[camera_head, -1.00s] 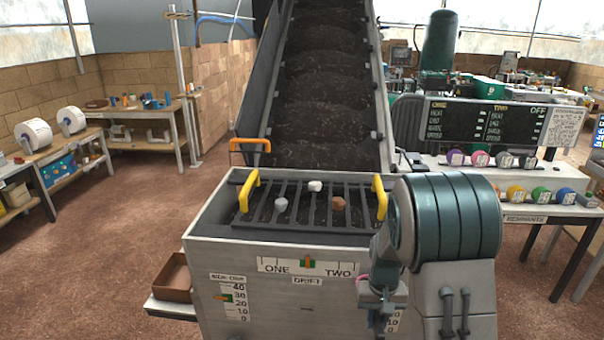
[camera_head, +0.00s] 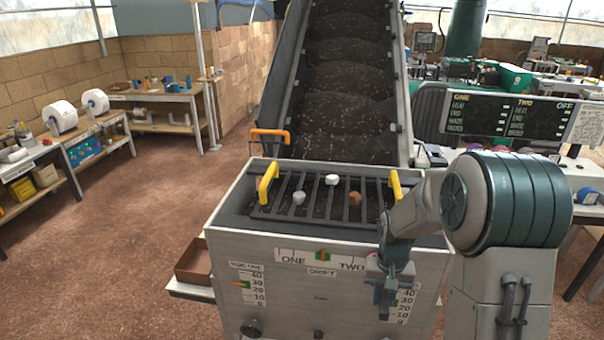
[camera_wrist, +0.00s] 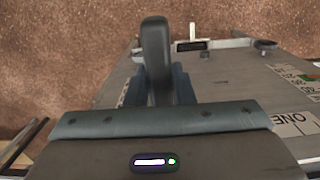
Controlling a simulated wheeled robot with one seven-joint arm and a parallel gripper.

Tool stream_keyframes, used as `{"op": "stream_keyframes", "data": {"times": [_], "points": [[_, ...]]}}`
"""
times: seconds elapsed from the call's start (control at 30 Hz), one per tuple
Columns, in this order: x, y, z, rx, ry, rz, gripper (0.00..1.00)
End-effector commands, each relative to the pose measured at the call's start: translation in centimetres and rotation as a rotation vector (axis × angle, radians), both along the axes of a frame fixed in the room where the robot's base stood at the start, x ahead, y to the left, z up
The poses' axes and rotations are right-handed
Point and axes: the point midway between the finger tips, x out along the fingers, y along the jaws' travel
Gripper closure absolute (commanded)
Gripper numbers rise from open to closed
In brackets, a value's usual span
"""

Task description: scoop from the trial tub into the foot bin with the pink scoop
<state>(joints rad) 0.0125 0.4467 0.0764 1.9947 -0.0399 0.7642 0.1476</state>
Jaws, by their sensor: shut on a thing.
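My gripper (camera_head: 386,302) hangs in front of the right part of the grey metal bin (camera_head: 285,285) at the foot of the conveyor, which may be the foot bin. In the wrist view, my gripper (camera_wrist: 158,88) is shut on a dark grey, round-ended handle-like piece (camera_wrist: 155,45). What that piece belongs to is hidden. No pink scoop can be made out in either view, and I cannot identify the trial tub. A barred grate (camera_head: 322,205) covers the bin's top, with a few small lumps on it.
Yellow handles (camera_head: 268,184) rise at the grate's ends. A brown open tray (camera_head: 194,265) sits on a ledge at the bin's left. The dark conveyor (camera_head: 348,90) climbs behind. A display board (camera_head: 500,115) stands at the right. The brown floor (camera_head: 120,240) at left is clear.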

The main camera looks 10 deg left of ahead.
Motion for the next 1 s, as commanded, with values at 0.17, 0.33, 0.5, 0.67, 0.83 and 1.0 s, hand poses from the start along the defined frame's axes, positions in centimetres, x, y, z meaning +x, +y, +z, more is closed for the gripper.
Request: {"op": "stream_keyframes", "data": {"times": [0.17, 0.33, 0.5, 0.67, 0.83, 1.0], "points": [[0.0, 3.5, 2.3, -0.003, -0.012, -0.078, 1.0], [-0.1, 7.5, 5.0, -0.004, -0.022, -0.181, 1.0], [-0.3, 13.2, 8.8, -0.008, -0.037, -0.324, 1.0], [-0.3, 17.7, 11.9, -0.013, -0.047, -0.453, 1.0], [-0.3, 21.0, 14.1, -0.017, -0.054, -0.545, 1.0], [-0.4, 23.8, 15.9, -0.019, -0.061, -0.619, 1.0]]}}
